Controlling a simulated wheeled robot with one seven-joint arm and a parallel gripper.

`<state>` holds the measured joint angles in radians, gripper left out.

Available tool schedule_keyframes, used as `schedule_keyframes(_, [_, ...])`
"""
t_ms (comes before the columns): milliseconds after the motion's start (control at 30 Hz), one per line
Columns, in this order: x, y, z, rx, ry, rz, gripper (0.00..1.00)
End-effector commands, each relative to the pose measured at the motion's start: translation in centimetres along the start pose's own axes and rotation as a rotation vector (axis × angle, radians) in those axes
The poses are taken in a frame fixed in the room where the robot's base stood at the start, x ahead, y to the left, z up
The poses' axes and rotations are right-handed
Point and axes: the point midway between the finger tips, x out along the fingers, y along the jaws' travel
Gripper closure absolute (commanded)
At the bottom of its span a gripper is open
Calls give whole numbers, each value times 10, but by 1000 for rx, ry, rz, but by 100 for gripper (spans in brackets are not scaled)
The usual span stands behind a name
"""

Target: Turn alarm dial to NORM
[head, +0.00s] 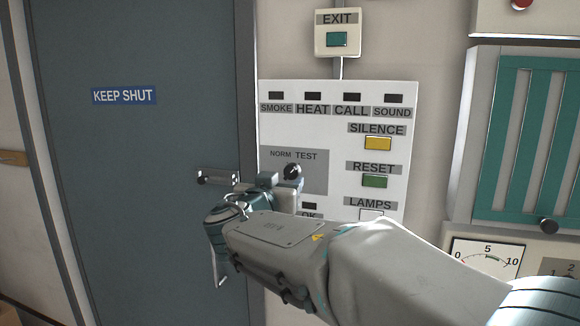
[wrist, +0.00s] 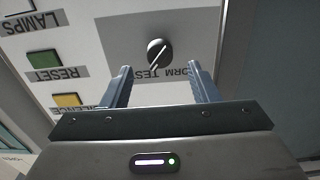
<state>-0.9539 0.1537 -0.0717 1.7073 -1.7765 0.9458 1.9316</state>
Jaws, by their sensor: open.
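The alarm dial (head: 292,171) is a small round black knob on the white panel, below the words NORM and TEST. In the wrist view the dial (wrist: 159,53) appears upside down. Its white line slants, with its lower end towards TEST, so it seems to point at TEST. My gripper (head: 280,181) is in front of the panel, close to the dial. In the wrist view my gripper (wrist: 160,69) is open, with one finger to each side of the dial's line and the dial just beyond the tips. No contact shows. My arm hides the panel's lower part.
The panel (head: 337,142) also carries a yellow SILENCE button (head: 377,144), a green RESET button (head: 375,181) and several dark indicator windows. An EXIT box (head: 338,35) is above. A grey door (head: 150,180) with a handle (head: 215,178) is left; a teal-slatted cabinet (head: 530,140) is right.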

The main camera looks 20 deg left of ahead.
Motion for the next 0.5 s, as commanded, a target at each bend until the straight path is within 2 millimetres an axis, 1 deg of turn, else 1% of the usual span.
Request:
schedule_keyframes(33, [11, 0, -4, -3, -1, 2, 45])
schedule_keyframes(200, [37, 0, -3, -2, 0, 2, 45])
schedule_keyframes(333, [47, 0, -1, -2, 0, 0, 45])
schedule_keyframes(500, [51, 0, 0, 0, 0, 0, 45])
